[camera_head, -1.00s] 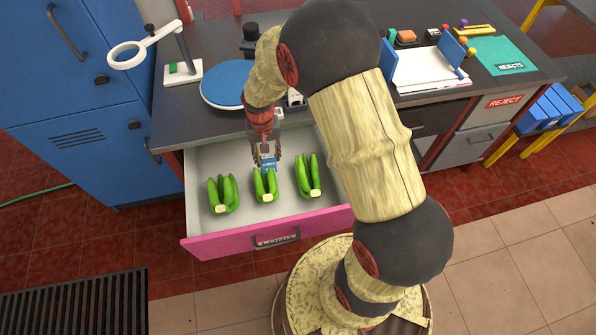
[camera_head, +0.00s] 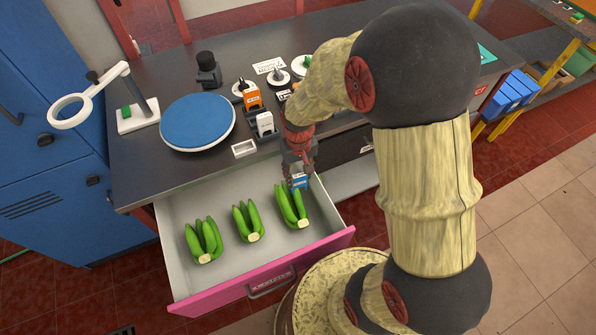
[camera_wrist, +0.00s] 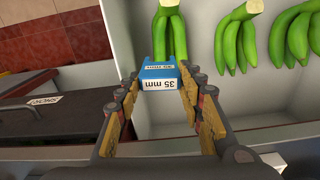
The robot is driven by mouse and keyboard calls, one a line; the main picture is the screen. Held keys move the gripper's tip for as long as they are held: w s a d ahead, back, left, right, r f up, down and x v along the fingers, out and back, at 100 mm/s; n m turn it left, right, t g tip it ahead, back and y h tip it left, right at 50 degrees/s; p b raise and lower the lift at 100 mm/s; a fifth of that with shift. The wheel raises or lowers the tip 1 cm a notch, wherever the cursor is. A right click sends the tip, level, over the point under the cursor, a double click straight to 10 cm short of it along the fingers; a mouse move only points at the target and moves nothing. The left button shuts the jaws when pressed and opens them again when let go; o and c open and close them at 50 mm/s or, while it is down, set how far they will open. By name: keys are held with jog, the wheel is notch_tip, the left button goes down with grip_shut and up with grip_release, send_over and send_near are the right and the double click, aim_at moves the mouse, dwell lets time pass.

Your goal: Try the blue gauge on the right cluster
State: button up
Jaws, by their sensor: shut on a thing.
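My gripper (camera_head: 298,166) is shut on the blue gauge (camera_head: 299,181), a small block with a white label. In the wrist view the gauge (camera_wrist: 158,75) reads "35 mm" upside down, between my fingertips (camera_wrist: 160,92). The right cluster (camera_head: 289,208) of green bananas lies in the open drawer. The gauge is at its back end in the head view. In the wrist view the cluster (camera_wrist: 172,38) runs straight ahead of the gauge, which overlaps its near tips. I cannot tell whether they touch.
The middle cluster (camera_head: 247,222) and left cluster (camera_head: 204,241) lie in the same drawer (camera_head: 176,271). An orange gauge (camera_head: 254,98) and white gauge (camera_head: 265,124) stand on the counter behind, near a blue round plate (camera_head: 198,122) and a magnifier (camera_head: 72,110).

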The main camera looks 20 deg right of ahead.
aim_at(298, 184)
jog(key=shift+f+b, duration=2.25)
jog(key=shift+f, duration=0.55)
jog(key=shift+f+b, duration=1.05)
jog(key=shift+f, duration=1.05)
jog(key=shift+r, duration=0.1)
dwell(0.3)
jog(key=shift+r+p, duration=3.55)
jog(key=shift+r, duration=0.65)
